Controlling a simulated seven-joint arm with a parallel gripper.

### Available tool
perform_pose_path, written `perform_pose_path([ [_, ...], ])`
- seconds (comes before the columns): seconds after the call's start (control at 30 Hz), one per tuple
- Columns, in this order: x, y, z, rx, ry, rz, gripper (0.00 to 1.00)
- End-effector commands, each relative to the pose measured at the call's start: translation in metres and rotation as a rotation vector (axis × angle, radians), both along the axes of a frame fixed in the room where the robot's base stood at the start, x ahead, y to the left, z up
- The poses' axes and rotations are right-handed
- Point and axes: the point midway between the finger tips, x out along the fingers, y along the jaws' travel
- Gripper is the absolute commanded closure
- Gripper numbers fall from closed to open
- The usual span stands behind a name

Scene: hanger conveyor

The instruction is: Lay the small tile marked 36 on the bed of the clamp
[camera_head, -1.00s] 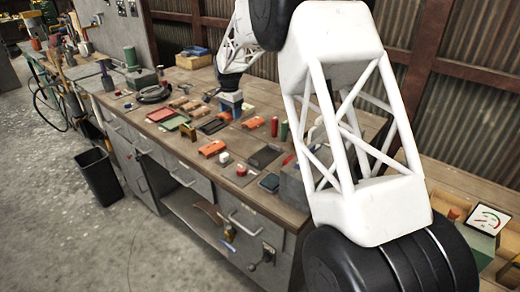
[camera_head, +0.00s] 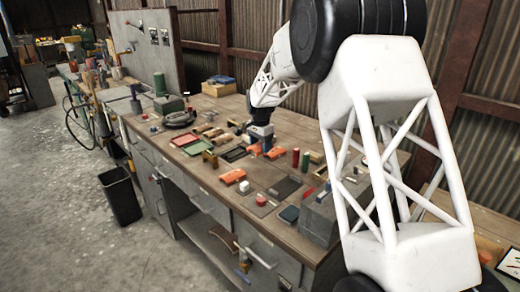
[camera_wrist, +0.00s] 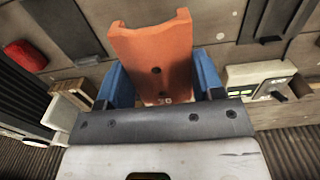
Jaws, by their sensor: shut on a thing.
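An orange piece (camera_wrist: 150,55), notched at its far end and with dark holes, lies between the blue fingers of my gripper (camera_wrist: 163,82) in the wrist view. A small pale mark low on it is too blurred to read surely as 36. My gripper is shut on this piece. In the head view my gripper (camera_head: 260,140) is low over the middle of the bench, with orange close by its fingertips. I cannot tell there whether the piece touches the bench. I cannot surely pick out the clamp or its bed.
The wooden bench (camera_head: 228,203) carries several small coloured parts. Another orange part (camera_head: 233,176) and a white-topped red part (camera_head: 243,187) lie nearer its front edge. Red and green cylinders (camera_head: 295,158) stand right of my gripper. A grey block (camera_head: 318,218) stands at the right.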

Motion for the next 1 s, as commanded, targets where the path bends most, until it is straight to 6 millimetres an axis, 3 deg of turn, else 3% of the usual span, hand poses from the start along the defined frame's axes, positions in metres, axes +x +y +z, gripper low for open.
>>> perform_pose_path([
  [0.3,-0.061,-0.059,-0.011,0.0,0.0,0.001,0.64],
  [0.5,-0.096,-0.086,-0.018,0.0,-0.001,0.005,0.64],
  [0.7,-0.111,-0.097,-0.022,0.001,-0.001,0.007,0.64],
  [1.0,-0.113,-0.098,-0.022,0.0,-0.001,0.007,0.64],
])
